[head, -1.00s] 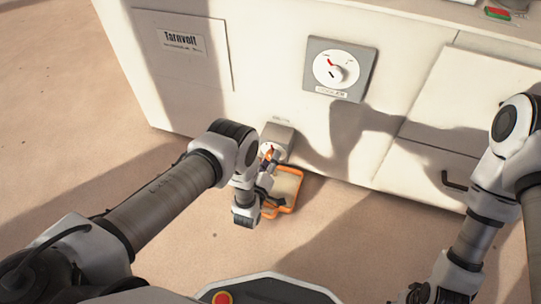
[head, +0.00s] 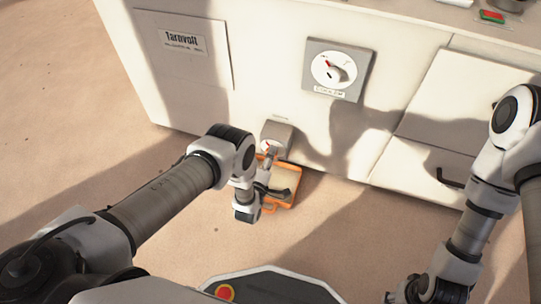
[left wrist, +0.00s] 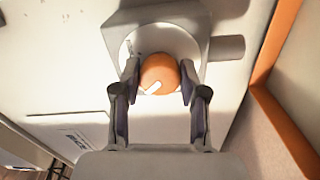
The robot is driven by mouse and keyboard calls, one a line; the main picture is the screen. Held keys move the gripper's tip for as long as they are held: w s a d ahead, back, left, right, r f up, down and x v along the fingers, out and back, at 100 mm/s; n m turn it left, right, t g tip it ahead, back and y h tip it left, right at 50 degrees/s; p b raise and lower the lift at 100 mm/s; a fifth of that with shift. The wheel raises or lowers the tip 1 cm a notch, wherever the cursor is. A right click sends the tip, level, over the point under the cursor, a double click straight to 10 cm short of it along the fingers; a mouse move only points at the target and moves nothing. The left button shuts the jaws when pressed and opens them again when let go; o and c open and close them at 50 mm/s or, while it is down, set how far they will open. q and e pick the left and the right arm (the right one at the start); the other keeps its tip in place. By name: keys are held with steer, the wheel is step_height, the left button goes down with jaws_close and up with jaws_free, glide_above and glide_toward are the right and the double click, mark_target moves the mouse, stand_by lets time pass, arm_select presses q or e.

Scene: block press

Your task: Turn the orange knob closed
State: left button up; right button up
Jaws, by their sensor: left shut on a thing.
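The orange knob (left wrist: 159,72) sits on a white round dial face on a grey housing (left wrist: 188,22), low on the white cabinet front. A white pointer mark shows on the knob in the left wrist view, slanting to the lower left. In the head view the grey housing (head: 277,134) shows, and my left gripper (head: 272,160) mostly hides the knob. My left gripper (left wrist: 159,80) is shut on the knob, one finger on each side. My right arm comes down at the right; its gripper end (head: 416,289) is small and dark at the bottom edge, its jaws unclear.
An orange-rimmed tray (head: 291,184) is on the floor below the housing. A second dial on a grey plate (head: 338,70) is higher on the cabinet (head: 270,60). A drawer with a dark handle (head: 449,178) is at the right. Open floor lies left.

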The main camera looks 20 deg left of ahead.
arm_select(q)
steer(key=o, duration=1.1)
steer(key=shift+o, duration=0.2)
steer(key=s, duration=1.2)
steer(key=shift+a, duration=0.2)
